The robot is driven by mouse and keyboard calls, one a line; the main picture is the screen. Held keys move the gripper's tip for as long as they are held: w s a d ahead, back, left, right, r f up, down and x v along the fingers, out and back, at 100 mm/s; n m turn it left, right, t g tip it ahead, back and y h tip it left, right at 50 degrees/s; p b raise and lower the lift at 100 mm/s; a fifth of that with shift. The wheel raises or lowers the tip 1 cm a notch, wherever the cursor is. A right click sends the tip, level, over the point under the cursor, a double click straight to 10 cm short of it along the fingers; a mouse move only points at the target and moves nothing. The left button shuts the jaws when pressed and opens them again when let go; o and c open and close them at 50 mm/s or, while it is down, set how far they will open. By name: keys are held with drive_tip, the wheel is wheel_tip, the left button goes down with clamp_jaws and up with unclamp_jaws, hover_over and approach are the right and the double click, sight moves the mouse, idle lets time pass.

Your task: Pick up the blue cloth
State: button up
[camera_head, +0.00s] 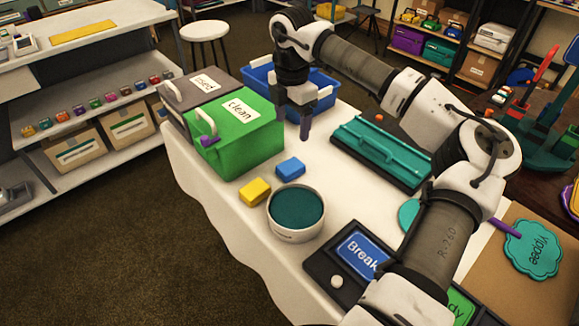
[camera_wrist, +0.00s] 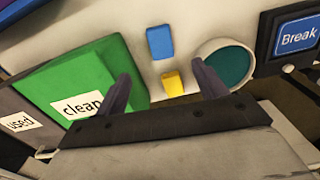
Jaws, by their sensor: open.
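The blue cloth (camera_head: 290,168) is a small folded block lying on the white-covered table, beside a similar yellow one (camera_head: 255,190). In the wrist view the blue cloth (camera_wrist: 160,42) lies ahead of the fingertips and a little left of centre, with the yellow piece (camera_wrist: 173,83) nearer, between the fingers in the picture. My gripper (camera_head: 294,118) is open and empty, pointing down above the table, behind the blue cloth in the head view. Both its fingers (camera_wrist: 164,86) show in the wrist view. Nothing hides the blue cloth.
A green "clean" box (camera_head: 240,140) and grey "used" box (camera_head: 178,92) stand left. A round teal-topped tub (camera_head: 297,232) is close in front of the cloth.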

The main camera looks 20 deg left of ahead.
sight(291, 165)
wheel_tip(291, 165, down, 13)
drive_tip(key=shift+s+a+f+p, duration=0.1)
drive_tip(key=shift+s+p, duration=0.05)
drive_tip(key=shift+p, duration=0.95)
drive_tip(key=c, duration=1.1)
drive_tip(key=shift+o, duration=0.2)
wheel_tip(291, 165, up, 20)
drive_tip(key=b, duration=0.2)
drive_tip(key=o, duration=0.4)
drive_tip(key=c, duration=0.3)
